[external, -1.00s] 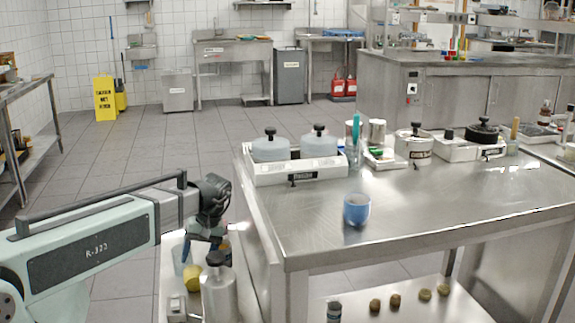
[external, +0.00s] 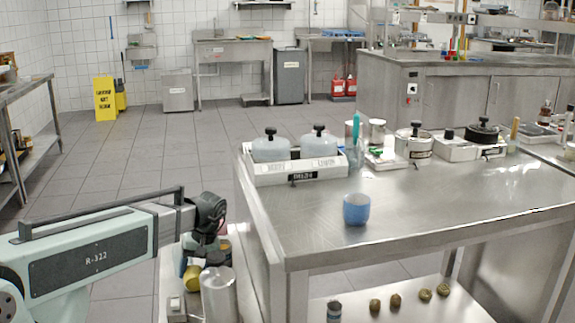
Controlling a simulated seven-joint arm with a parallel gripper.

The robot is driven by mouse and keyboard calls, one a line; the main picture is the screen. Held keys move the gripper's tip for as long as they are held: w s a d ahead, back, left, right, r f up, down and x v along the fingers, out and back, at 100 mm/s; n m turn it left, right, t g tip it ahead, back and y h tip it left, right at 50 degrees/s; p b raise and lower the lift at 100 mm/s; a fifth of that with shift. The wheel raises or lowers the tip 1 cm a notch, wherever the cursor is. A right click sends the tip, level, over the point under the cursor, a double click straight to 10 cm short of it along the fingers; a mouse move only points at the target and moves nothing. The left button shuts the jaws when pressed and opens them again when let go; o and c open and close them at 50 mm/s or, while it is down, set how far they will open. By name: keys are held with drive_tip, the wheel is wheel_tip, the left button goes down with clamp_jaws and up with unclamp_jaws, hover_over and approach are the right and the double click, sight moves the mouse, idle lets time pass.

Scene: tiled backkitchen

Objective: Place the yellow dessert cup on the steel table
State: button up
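The yellow dessert cup (external: 192,279) is in the lower left, on a low cart beside the steel table. It looks tilted and is partly hidden. My gripper (external: 203,257) points down over the cart, just above and beside the cup. Its fingers are small and dark against the clutter, so I cannot tell whether they are open or touch the cup. The steel table (external: 430,215) stands to the right, with bare metal across its front and middle.
A blue cup (external: 356,209) stands on the table near its front left. A white tray with lidded tubs (external: 296,170) sits at the table's back left edge. A steel cylinder (external: 218,294) stands on the cart in front of the yellow cup. Pots and containers line the table's back.

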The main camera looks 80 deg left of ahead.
drive_tip(key=c, duration=0.4)
drive_tip(key=shift+c, duration=0.2)
drive_tip(key=shift+r, duration=0.1)
